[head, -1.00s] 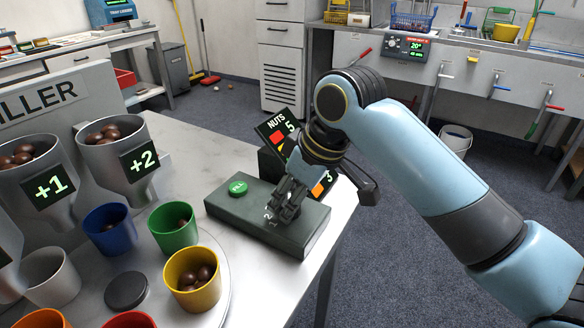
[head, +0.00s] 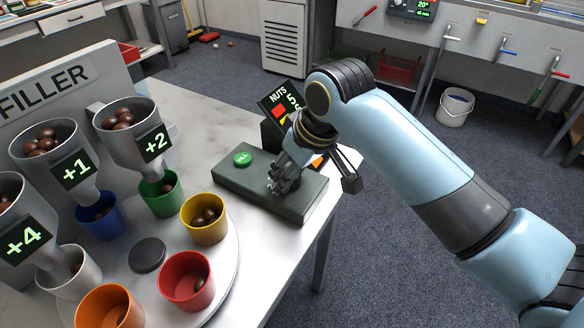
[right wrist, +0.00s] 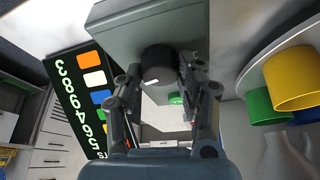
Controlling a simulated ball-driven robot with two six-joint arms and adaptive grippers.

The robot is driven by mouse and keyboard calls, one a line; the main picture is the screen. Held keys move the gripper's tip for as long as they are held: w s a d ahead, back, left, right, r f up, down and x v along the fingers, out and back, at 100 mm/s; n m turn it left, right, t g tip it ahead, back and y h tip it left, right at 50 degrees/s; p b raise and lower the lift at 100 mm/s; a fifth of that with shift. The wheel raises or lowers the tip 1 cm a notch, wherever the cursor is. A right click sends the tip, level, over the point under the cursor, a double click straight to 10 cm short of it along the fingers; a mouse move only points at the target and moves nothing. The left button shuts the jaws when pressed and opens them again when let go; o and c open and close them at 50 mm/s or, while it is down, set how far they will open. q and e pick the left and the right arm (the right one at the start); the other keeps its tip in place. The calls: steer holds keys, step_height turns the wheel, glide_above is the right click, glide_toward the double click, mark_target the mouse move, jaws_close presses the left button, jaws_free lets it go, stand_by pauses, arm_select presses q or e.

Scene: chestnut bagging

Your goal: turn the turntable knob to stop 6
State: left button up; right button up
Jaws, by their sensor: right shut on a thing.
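The dark knob (right wrist: 158,65) sits on the grey-green control box (head: 235,180), a white mark on its rim. My right gripper (right wrist: 165,80) is shut on the knob, one finger on each side; in the head view the gripper (head: 280,188) hides most of it. The stop it points to cannot be read. The round turntable (head: 222,262) carries blue (head: 98,222), green (head: 160,204), yellow (head: 206,232), red (head: 180,296), orange (head: 92,318) and pale grey (head: 85,287) cups. Green stands under the +2 spout, blue under +1, grey under +4. My left gripper is out of view.
The filler (head: 60,93) with nut-filled hoppers stands behind the turntable. A green button (head: 242,159) is on the control box. A NUTS display (head: 272,108) stands just behind it, close to my right arm. The table's right edge is near the box.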

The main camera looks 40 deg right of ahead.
steer(key=o, duration=1.1)
steer(key=shift+o, duration=0.2)
steer(key=v, duration=1.2)
